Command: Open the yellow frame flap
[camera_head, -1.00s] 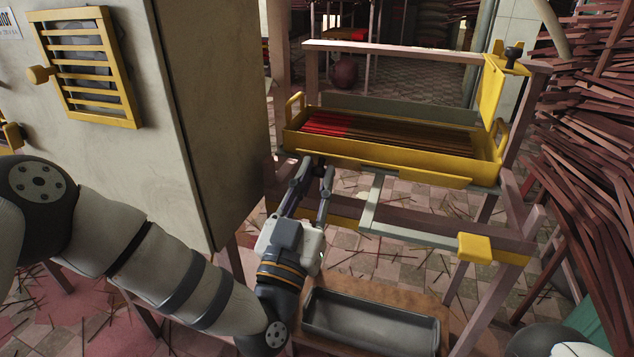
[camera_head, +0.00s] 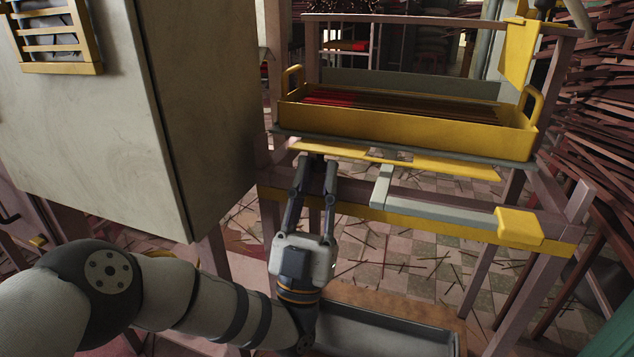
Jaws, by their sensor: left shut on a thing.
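The yellow frame flap (camera_head: 455,167) shows as a flat yellow strip along the front, just below the yellow tray (camera_head: 430,132). It stands out a little from the tray's front, with a gap partly visible behind it. My left gripper (camera_head: 318,163) reaches up from below to the flap's left part. Its fingers are close together around a dark piece at the flap's underside, seemingly the flap's handle. The fingertips are partly hidden under the flap. My right gripper is not in view.
A large beige cabinet (camera_head: 110,110) stands close on the left. A lower frame with a grey bar (camera_head: 440,209) and yellow block (camera_head: 519,227) crosses below the flap. A grey trough (camera_head: 390,335) lies beneath. Stacked sticks (camera_head: 590,140) fill the right.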

